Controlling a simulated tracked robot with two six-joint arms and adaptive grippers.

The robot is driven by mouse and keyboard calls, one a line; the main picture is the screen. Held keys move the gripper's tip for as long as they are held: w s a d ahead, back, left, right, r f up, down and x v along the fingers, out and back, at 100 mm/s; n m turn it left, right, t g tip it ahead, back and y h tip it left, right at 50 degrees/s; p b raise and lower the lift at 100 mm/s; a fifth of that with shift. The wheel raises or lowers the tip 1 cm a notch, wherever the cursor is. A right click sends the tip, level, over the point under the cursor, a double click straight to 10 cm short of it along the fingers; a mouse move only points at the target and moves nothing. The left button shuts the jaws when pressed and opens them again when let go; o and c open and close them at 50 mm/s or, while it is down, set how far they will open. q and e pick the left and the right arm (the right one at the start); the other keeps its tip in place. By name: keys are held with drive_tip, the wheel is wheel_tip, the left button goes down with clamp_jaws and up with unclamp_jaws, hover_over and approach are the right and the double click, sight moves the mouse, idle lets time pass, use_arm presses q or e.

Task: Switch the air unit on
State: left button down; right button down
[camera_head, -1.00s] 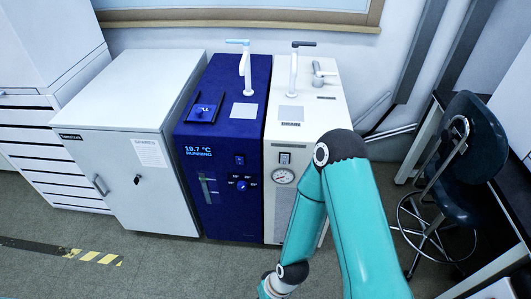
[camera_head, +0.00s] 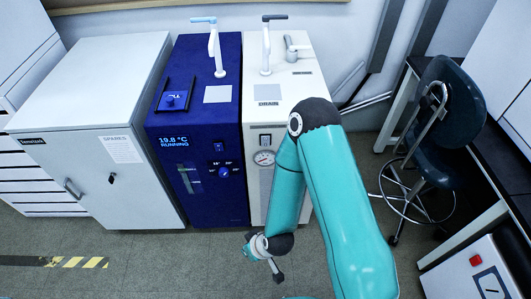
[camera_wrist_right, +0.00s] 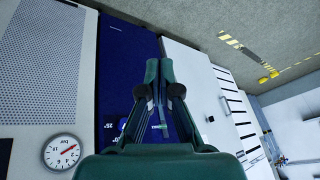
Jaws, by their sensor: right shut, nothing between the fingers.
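The air unit appears to be the white floor unit (camera_head: 254,103) with a pressure gauge (camera_head: 264,158) and a dark rocker switch (camera_head: 265,140) above it; the switch's position is too small to tell. My right arm hides part of its lower front. My right gripper (camera_head: 278,276) is low in front of the units, apart from them. In the right wrist view, my right gripper (camera_wrist_right: 158,70) is shut and empty, with the blue unit behind it. The gauge (camera_wrist_right: 62,151), marked bar, shows at lower left beside a perforated panel (camera_wrist_right: 45,50). My left gripper is not in view.
The blue unit (camera_head: 200,110) reads 19.8 °C RUNNING. A white spares cabinet (camera_head: 130,180) stands left of it. A dark chair (camera_head: 445,115) stands at right. A white box (camera_head: 465,275) with a red button is at lower right. Floor in front is clear.

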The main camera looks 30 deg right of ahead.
drive_tip(key=w+d+r+n+t+h+b, duration=0.2)
drive_tip(key=w+d+r+n+t+h, duration=0.3)
drive_tip(key=w+d, duration=0.3)
drive_tip(key=w+d+r+n+t+h+b, duration=0.1)
drive_tip(key=d+r+n+t+h, duration=0.3)
drive_tip(key=r, duration=0.4)
drive_tip(key=shift+w+d+n+t+h, duration=0.25)
drive_tip(key=shift+d+n+t+h, duration=0.05)
drive_tip(key=shift+d+n+h, duration=0.7)
drive_tip(key=b, duration=0.6)
approach(266, 146)
drive_tip(key=x, duration=0.7)
drive_tip(key=shift+w, duration=0.15)
drive_tip(key=shift+b, duration=0.3)
